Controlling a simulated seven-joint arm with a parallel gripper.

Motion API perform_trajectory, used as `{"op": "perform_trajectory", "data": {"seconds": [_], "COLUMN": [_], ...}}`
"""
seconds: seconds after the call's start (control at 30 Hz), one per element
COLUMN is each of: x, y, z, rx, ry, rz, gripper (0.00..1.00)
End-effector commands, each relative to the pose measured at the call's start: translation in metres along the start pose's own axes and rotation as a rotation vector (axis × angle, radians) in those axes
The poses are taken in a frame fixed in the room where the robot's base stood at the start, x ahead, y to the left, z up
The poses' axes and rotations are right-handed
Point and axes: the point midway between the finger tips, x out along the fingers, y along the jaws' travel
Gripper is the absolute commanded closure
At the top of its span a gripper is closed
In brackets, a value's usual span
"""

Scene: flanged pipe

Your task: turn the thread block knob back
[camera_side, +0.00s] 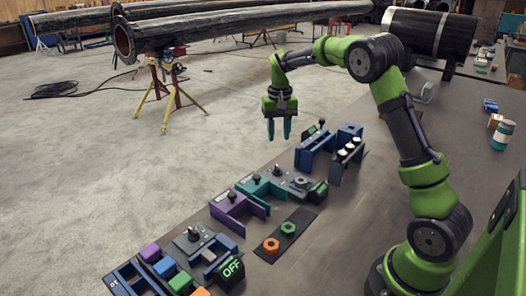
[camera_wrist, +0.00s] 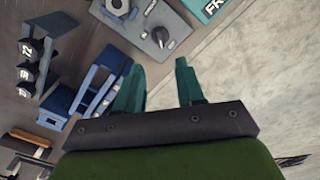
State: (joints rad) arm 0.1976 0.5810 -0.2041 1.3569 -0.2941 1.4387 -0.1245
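My gripper (camera_side: 279,133) hangs above the far edge of the bench, fingers pointing down. Its two teal fingers are apart with nothing between them; they also show in the wrist view (camera_wrist: 160,82). A grey block with a round knob on top (camera_side: 300,183) sits on the bench, below and to the right of the gripper in the side view. It seems to be the grey plate with a black knob (camera_wrist: 160,37) in the wrist view, beyond the fingertips and apart from them. I cannot read a label that confirms it as the thread block.
Teal (camera_side: 262,189) and purple (camera_side: 238,208) fixtures line the bench edge. Orange (camera_side: 271,244) and green (camera_side: 292,228) nuts lie on a dark mat. Open floor lies beyond the bench.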

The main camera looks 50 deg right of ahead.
Motion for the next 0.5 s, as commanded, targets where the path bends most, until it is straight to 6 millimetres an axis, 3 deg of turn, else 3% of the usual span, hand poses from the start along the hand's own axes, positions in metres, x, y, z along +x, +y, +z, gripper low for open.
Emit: {"op": "perform_trajectory", "data": {"seconds": [0.2, 0.5], "x": [-0.04, -0.055], "y": [0.0, 0.0], "z": [-0.001, 0.0], "rx": [-0.002, -0.001], "ry": [0.003, 0.0], "rz": [0.0, 0.0], "gripper": [0.62, 0.62]}}
